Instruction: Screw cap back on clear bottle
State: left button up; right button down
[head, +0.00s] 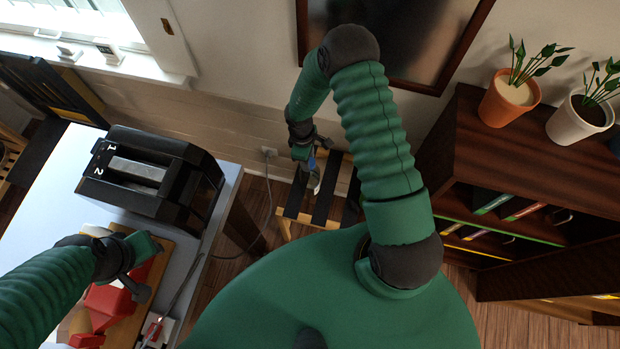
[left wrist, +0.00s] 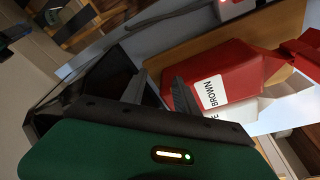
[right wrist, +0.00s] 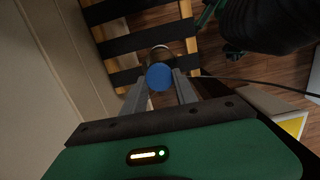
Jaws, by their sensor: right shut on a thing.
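My right gripper (head: 310,158) hangs in front of the wall, over a slatted wooden piece. In the right wrist view its fingers are closed on either side of a round blue cap (right wrist: 159,77). A clear curved rim (right wrist: 160,51), apparently the clear bottle, shows just behind the cap. In the head view the blue part and a small pale, clear shape (head: 316,181) sit at the fingertips. I cannot tell whether cap and bottle are joined. My left gripper (head: 150,268) is open and empty over the table at left, near a red packet (left wrist: 235,82) labelled BROWN.
A black toaster (head: 150,172) stands on the pale table (head: 50,195), with a wooden board (head: 158,278) nearer me. A slatted bench (head: 325,195) is below the right gripper. A dark bookcase (head: 500,150) with potted plants stands at right. A cable (head: 268,185) hangs between table and bench.

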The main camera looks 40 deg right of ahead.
jog(key=m, duration=0.2)
jog(key=shift+m, duration=0.3)
jog(key=c, duration=0.9)
grip_release()
jog(key=o, duration=0.5)
jog(key=shift+r, duration=0.15)
notch_tip(320, 180, up, 6)
jog(key=p, duration=0.5)
pick_arm(q)
jog(key=v, duration=0.2)
jog(key=w+v, duration=0.1)
jog(key=v, duration=0.1)
jog(key=shift+r, duration=0.5)
